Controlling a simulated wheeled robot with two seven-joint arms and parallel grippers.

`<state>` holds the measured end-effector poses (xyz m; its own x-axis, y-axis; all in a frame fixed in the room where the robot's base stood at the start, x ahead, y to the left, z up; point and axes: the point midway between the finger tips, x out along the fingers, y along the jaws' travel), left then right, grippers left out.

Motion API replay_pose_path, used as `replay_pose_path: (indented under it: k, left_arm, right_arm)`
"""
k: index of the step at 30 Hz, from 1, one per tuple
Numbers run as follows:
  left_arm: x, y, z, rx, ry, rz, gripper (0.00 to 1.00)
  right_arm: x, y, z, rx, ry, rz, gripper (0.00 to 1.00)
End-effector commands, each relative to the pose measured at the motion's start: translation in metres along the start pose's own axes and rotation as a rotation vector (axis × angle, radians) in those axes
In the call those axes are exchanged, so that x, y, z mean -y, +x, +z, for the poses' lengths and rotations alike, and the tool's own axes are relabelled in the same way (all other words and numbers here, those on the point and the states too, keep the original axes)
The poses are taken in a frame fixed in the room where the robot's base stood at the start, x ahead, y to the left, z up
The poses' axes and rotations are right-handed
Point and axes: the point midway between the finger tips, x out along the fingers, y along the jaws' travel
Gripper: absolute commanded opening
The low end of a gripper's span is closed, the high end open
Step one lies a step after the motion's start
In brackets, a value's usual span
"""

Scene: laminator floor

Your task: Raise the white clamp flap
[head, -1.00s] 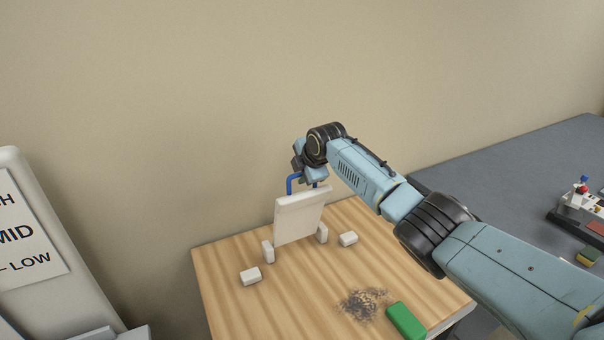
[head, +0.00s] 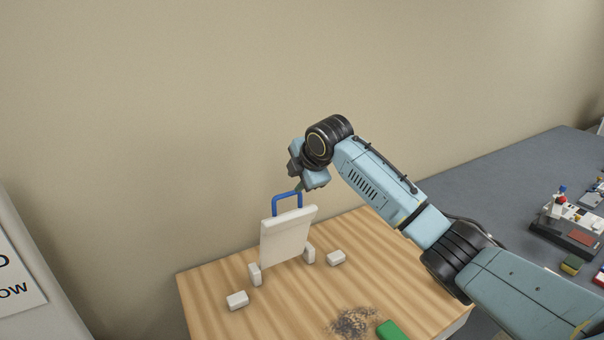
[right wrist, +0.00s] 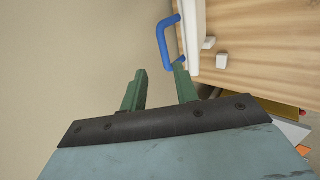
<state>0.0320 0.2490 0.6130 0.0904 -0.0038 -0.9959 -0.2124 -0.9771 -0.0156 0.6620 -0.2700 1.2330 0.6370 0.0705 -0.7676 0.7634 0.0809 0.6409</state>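The white clamp flap (head: 287,237) stands nearly upright between two white posts on the wooden tabletop (head: 395,268). Its blue handle (head: 287,197) is at the top edge. My right gripper (head: 303,186) is just above and right of the handle. In the right wrist view the two green fingers (right wrist: 161,82) are spread and empty. The blue handle (right wrist: 162,42) lies beyond the fingertips there, apart from them, and the flap (right wrist: 190,32) shows edge-on beside it. My left gripper is out of view.
Two small white blocks (head: 237,300) (head: 336,257) lie near the posts. A dark speckled patch (head: 354,322) and a green block (head: 391,330) are at the front. A grey table (head: 500,175) with small devices is at right. A white sign board (head: 20,275) is at left.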

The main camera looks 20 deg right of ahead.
Motion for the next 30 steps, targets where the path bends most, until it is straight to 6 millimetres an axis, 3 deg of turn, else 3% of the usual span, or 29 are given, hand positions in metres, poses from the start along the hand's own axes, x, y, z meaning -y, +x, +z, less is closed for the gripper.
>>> replay_pose_path:
  k: [6, 11, 25, 28, 30]
  left_arm:
    - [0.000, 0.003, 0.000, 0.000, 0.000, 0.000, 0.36]
    - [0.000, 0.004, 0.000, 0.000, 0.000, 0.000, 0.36]
    - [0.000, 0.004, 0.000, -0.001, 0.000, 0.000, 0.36]
    - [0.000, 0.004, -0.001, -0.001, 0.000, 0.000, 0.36]
    - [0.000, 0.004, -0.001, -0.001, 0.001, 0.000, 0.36]
  right_arm:
    - [0.000, -0.026, 0.000, 0.000, -0.001, 0.002, 0.30]
    - [0.000, -0.033, 0.000, 0.000, -0.001, 0.000, 0.30]
    - [0.000, -0.032, -0.001, 0.000, 0.000, -0.001, 0.30]
    - [0.013, -0.025, -0.007, -0.007, 0.016, -0.013, 0.30]
    - [0.032, -0.016, -0.018, -0.016, 0.044, -0.030, 0.30]
